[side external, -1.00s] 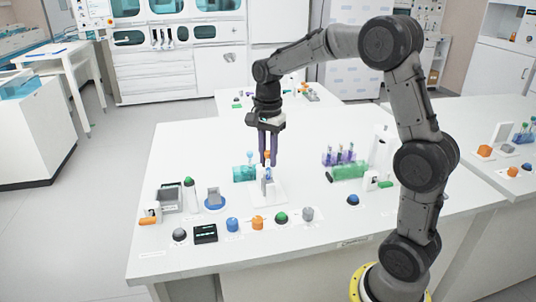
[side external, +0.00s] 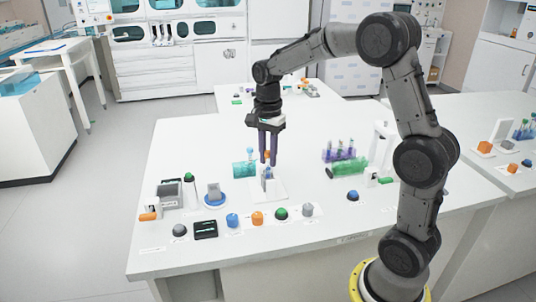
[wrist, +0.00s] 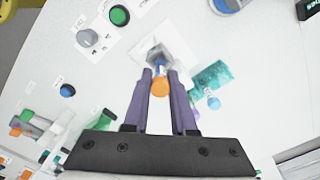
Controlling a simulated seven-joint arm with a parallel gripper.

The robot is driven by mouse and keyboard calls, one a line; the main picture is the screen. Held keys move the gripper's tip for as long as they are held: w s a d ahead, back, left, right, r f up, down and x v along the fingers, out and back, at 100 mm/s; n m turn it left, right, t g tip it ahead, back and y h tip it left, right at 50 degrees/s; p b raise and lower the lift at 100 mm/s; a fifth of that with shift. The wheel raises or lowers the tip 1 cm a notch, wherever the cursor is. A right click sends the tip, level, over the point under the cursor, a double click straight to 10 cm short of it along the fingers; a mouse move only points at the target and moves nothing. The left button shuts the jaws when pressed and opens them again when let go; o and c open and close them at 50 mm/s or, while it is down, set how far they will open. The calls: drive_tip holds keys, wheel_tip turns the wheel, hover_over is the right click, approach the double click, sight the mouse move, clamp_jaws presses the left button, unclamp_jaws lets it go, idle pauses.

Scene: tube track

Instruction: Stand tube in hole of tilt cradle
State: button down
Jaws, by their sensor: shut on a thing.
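The orange-capped tube (wrist: 160,88) is between my fingers in the wrist view, its blue body pointing down at the tilt cradle. My gripper (side external: 268,162) is shut on it, and its purple fingers point straight down. The tilt cradle (side external: 275,190) is a small grey and white holder on a white base, directly below the fingers. It also shows in the wrist view (wrist: 152,48). The tube's lower end is at the cradle, but the hole is hidden, so I cannot tell how deep the tube sits.
A teal rack (side external: 243,170) with a light-blue-capped tube stands close to the left of the cradle. A purple tube rack (side external: 338,154) and a green cylinder (side external: 348,168) lie to the right. Several coloured knobs, including an orange one (side external: 257,219), line the front.

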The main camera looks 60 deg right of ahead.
drive_tip(key=shift+f, duration=0.65)
drive_tip(key=c, duration=0.7)
unclamp_jaws()
drive_tip(key=shift+o, duration=0.2)
drive_tip(key=shift+r, duration=0.1)
wheel_tip(320, 180, up, 14)
drive_tip(key=shift+f, duration=0.2)
idle(0.6)
